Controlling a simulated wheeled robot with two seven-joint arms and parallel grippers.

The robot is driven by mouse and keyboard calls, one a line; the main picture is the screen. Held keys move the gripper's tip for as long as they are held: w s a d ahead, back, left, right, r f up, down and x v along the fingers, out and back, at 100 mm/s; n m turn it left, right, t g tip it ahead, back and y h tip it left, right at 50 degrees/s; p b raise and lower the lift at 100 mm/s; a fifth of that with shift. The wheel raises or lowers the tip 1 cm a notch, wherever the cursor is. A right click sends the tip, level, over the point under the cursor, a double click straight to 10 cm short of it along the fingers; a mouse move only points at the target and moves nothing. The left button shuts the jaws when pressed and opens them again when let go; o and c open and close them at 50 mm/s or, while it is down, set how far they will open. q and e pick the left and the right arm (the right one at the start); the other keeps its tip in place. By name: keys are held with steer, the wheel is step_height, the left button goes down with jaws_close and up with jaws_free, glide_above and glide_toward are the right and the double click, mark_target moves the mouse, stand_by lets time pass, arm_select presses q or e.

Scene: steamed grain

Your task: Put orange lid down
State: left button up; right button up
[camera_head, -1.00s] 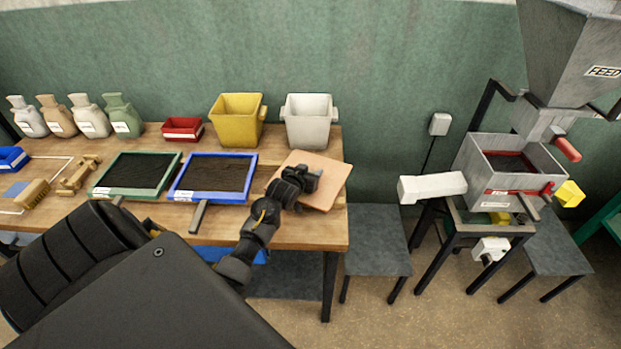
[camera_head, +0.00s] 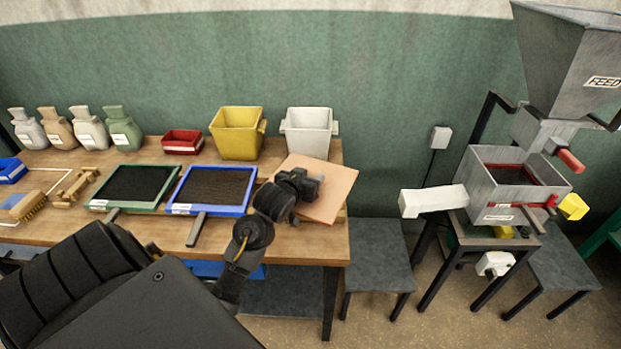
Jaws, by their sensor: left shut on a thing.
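The orange lid (camera_head: 331,189) is a flat, square, light orange board at the right end of the wooden table. My left gripper (camera_head: 312,184) is shut on the lid near its left side. The gripper hides part of the lid's left edge. The lid looks slightly tilted, and its right corner reaches past the table's right edge. I cannot tell whether its underside touches the table. My right gripper is not in view.
A blue-rimmed tray (camera_head: 247,207) and a green-rimmed tray (camera_head: 90,204) lie left of the lid. A yellow bin (camera_head: 237,133) and a white bin (camera_head: 308,133) stand behind. A grey stool (camera_head: 377,255) stands right of the table, beside the feed machine (camera_head: 512,185).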

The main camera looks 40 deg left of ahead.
arm_select(q)
steer(key=s+d+r, duration=0.1)
steer(key=s+d, duration=0.1)
steer(key=s, duration=0.1)
steer(key=s+d+r, duration=0.1)
steer(key=shift+s+d+r+b, duration=0.2)
steer(key=shift+r+b, duration=0.1)
steer(key=shift+b, duration=0.1)
